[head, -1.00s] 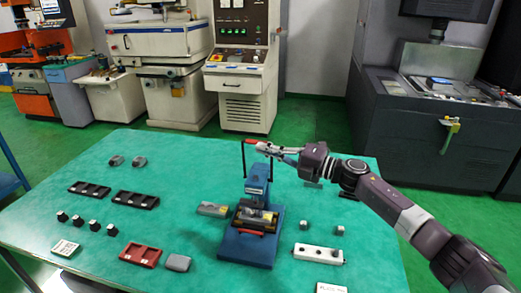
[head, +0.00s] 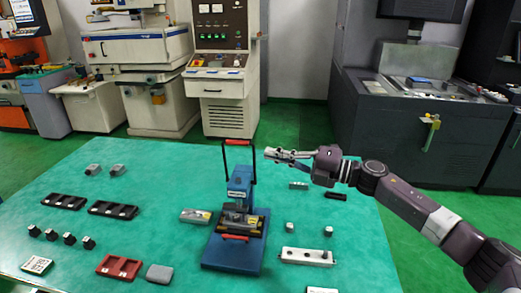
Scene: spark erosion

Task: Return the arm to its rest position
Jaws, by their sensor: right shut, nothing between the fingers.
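My right arm comes in from the right, above the green table (head: 345,245). Its right gripper (head: 270,153) is shut and empty, with its fingertips pointing left. The tips are just right of the upright black lever of the blue press (head: 242,185), with a small gap showing between them. The lever has a red grip (head: 238,142) at its top. My left gripper is not in view.
A white block with holes (head: 307,257) and two small metal cubes lie right of the press. Black trays (head: 113,210), a red tray (head: 119,267), a grey block (head: 159,274) and several dark cubes lie left. Machines stand behind the table.

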